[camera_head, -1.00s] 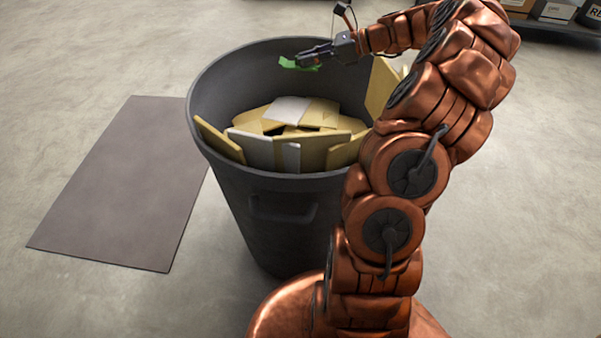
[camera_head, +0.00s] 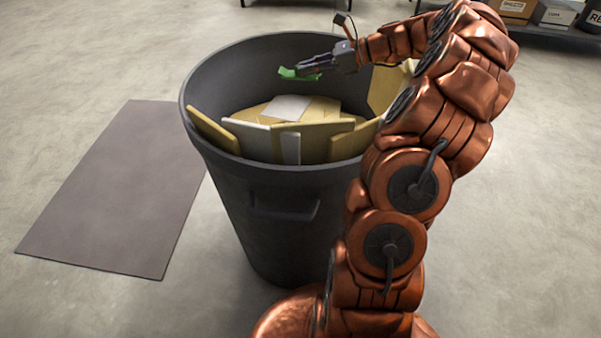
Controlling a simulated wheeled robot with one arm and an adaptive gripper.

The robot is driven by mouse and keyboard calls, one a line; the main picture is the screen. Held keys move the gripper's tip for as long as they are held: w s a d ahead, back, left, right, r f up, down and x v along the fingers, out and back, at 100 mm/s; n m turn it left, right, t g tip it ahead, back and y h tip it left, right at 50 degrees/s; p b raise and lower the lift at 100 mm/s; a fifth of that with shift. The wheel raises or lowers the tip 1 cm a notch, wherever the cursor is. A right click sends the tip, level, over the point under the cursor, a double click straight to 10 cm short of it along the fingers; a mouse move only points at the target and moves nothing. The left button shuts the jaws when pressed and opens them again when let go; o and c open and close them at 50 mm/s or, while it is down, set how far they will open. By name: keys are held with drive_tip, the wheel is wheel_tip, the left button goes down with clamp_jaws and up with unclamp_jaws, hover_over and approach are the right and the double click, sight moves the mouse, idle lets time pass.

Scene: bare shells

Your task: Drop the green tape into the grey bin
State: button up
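The green tape (camera_head: 297,74) is a small bright green piece at the tip of my gripper (camera_head: 308,69). My gripper appears shut on it, with the fingers pointing left. Both are over the opening of the grey bin (camera_head: 270,195), in its far half as seen here. The bin is a large dark grey round tub with a handle on its near side. The tape looks clear of the bin's contents, though its exact height over them is hard to tell.
Several cardboard pieces (camera_head: 318,137) and a pale sheet (camera_head: 287,108) fill the bin, some leaning on its rim. A flat grey mat (camera_head: 120,190) lies on the floor at left. A shelf with boxes (camera_head: 555,12) stands at the back right. The floor between is clear.

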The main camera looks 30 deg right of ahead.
drive_tip(key=o, duration=0.5)
drive_tip(key=shift+o, duration=0.2)
drive_tip(key=v, duration=1.2)
drive_tip(key=shift+w, duration=0.1)
